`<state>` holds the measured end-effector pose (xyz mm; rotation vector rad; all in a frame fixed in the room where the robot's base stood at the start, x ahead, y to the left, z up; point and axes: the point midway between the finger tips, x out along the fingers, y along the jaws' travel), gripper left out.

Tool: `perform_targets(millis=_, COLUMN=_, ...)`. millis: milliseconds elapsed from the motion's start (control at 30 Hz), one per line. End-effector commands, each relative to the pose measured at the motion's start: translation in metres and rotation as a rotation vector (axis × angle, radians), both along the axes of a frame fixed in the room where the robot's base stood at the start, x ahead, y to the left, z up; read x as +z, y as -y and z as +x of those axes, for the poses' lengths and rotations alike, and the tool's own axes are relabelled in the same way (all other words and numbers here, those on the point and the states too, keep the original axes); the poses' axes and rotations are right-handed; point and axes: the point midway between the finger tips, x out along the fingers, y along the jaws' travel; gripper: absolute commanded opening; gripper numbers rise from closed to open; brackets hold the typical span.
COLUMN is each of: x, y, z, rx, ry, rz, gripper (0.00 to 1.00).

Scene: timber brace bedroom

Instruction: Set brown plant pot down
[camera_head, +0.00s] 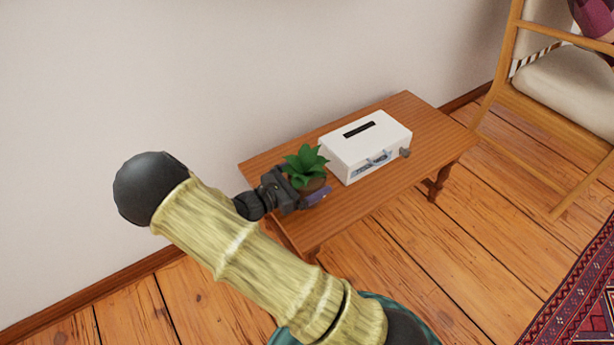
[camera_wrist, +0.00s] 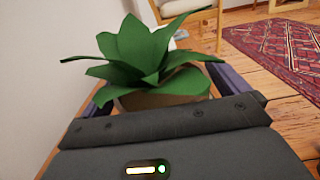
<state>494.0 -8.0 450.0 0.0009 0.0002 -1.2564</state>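The brown plant pot (camera_head: 314,184) with a green leafy plant (camera_head: 304,163) is at the left part of the wooden table in the head view. In the wrist view, the pot (camera_wrist: 165,100) is mostly hidden behind its leaves and my gripper's body. My gripper (camera_head: 304,194) is at the pot, with its dark fingers on either side of it. The fingers also show on both sides of the pot in the wrist view (camera_wrist: 165,92). The pot looks upright. I cannot tell whether its base touches the table (camera_head: 354,208).
A white toaster-like box (camera_head: 353,158) with a slot on top stands on the table just right of the pot. A wooden chair (camera_head: 540,95) is at the right. A patterned red rug (camera_head: 580,295) lies on the plank floor. The wall runs behind the table.

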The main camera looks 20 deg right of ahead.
Motion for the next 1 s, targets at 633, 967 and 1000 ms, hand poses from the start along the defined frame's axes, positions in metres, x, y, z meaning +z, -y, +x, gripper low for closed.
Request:
perform_targets(millis=633, x=0.008, y=-0.062, z=-0.019, rx=0.005, ry=0.0, rz=0.001, gripper=1.0)
perform_targets(millis=967, x=0.005, y=-0.11, z=-0.035, rx=0.002, ry=-0.001, rz=-0.001, gripper=1.0)
perform_targets(millis=1000, x=0.004, y=-0.113, z=-0.036, rx=0.001, ry=-0.001, rz=0.0, gripper=1.0)
